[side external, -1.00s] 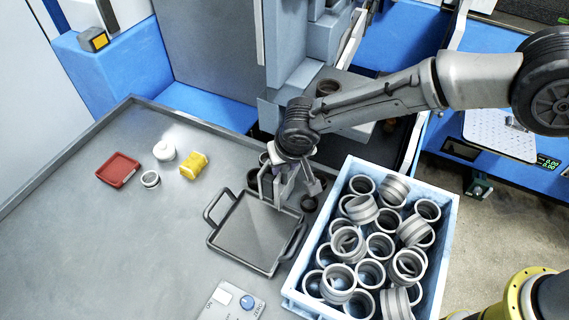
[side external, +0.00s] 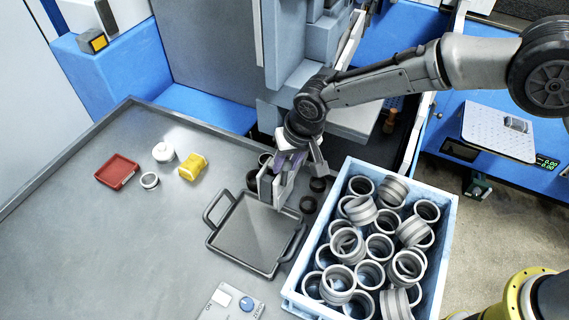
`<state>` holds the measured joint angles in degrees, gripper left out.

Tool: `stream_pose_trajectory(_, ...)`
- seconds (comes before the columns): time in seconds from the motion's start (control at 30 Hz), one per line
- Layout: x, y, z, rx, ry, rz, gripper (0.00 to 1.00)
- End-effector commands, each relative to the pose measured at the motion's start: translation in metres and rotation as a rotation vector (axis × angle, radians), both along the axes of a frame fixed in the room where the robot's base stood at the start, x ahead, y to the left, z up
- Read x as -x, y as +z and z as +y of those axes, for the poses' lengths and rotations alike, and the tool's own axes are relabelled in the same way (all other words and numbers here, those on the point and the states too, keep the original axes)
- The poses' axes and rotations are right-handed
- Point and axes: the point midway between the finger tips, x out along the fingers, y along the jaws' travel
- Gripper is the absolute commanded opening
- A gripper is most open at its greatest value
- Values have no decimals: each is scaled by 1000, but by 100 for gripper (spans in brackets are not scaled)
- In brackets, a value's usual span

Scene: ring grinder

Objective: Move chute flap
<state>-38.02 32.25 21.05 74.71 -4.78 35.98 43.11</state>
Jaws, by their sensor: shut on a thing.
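My gripper (side external: 283,184) is low over the table, at the upper right edge of the dark handled tray (side external: 240,240). Its jaws are shut on a thin grey upright plate (side external: 265,184), which looks like the chute flap. My fingers and wrist hide part of this plate, so I cannot tell exactly where it is gripped or how it is hinged. The tray is flat on the table and its floor is empty.
A blue crate (side external: 450,215) full of metal rings stands close right of my gripper. Dark rings (side external: 308,204) lie between. A red tray (side external: 117,172), a white pot (side external: 164,152) and a yellow part (side external: 193,167) are at left. The left foreground is clear.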

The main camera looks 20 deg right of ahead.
Motion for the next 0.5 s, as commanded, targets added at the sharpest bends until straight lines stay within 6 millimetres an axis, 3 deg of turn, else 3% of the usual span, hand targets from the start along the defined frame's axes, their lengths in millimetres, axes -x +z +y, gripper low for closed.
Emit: stream_pose_trajectory(0.5, -2, -1, -3, -39, 0, 42, 0)
